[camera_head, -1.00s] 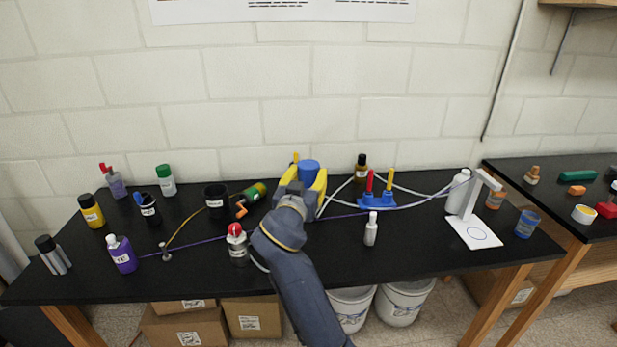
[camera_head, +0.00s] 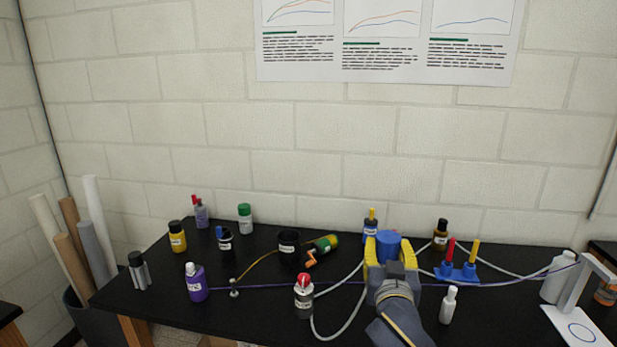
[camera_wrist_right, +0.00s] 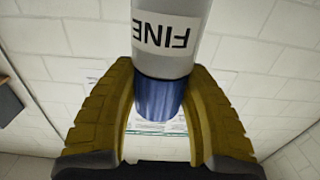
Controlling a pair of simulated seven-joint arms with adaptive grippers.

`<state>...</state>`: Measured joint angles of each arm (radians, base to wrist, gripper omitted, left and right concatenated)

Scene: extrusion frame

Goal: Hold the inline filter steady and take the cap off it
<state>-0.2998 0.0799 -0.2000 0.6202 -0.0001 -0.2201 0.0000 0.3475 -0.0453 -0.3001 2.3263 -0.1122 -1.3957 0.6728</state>
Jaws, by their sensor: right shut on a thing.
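My right gripper (camera_head: 388,262) is shut on the inline filter, above the black table at right of centre in the head view. In the right wrist view, the filter's pale grey body (camera_wrist_right: 177,62) carries a label reading FINE, upside down in that picture. Its blue cap (camera_wrist_right: 158,98) is on the body's end. The yellow fingers (camera_wrist_right: 162,75) press on both sides close to the line between body and cap. In the head view the blue cap (camera_head: 388,241) shows between the fingers and the body is hidden. My left gripper is not in view.
A red-capped bottle (camera_head: 304,298) stands left of the gripper, with pale tubing (camera_head: 352,318) looping between them. A blue stand (camera_head: 457,272) with red and yellow pegs and a white bottle (camera_head: 448,306) are close on the right. A yellow-topped bottle (camera_head: 370,226) stands just behind.

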